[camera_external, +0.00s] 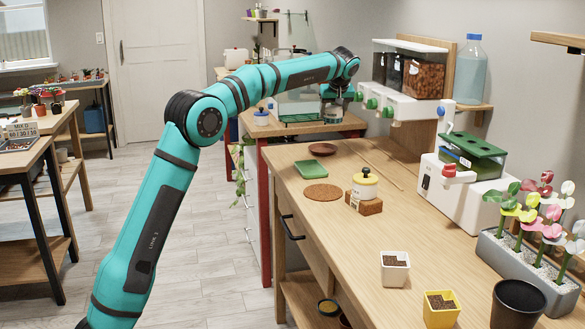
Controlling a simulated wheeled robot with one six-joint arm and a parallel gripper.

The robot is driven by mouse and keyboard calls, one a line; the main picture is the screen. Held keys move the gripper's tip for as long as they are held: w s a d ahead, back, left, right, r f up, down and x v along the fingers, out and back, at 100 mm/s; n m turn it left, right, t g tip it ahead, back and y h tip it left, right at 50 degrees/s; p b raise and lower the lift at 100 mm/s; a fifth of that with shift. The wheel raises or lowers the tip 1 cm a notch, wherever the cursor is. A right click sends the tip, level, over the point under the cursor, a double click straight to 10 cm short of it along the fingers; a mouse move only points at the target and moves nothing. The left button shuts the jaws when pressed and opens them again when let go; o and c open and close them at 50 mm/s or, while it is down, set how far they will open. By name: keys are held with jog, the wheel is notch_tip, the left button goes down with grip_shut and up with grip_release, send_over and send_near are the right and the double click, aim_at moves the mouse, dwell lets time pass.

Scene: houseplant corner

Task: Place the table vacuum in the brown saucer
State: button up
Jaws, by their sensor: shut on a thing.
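My gripper (335,97) is at the end of my teal arm, at the upper middle of the view. It is shut on a small round grey-white thing, which I take for the table vacuum (334,114). The vacuum hangs upright below the jaws, and its upper part is hidden by them. The brown saucer (322,149) is a shallow dark reddish-brown dish at the far end of the wooden worktop. It looks empty. The vacuum appears above and slightly right of it in the picture, with a visible gap. The exact depth between them is hard to tell.
A green tray (311,170) and a round brown mat (322,192) lie nearer than the saucer. A yellow-and-white container (365,186) with a black knob stands on a brown block (364,204). A white machine (461,187) and planter (527,272) line the right side.

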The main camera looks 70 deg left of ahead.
jog(key=s+a+f+n, duration=0.1)
jog(key=s+a+f, duration=0.1)
jog(key=a, duration=0.2)
send_over(321, 149)
jog(key=d, duration=0.2)
jog(key=shift+g, duration=0.3)
jog(key=f, duration=0.4)
jog(key=shift+d+f, duration=0.2)
jog(key=shift+f, duration=2.8)
jog(key=shift+f, duration=0.15)
jog(key=o, duration=1.1)
jog(key=v, duration=1.2)
jog(key=shift+r, duration=0.2)
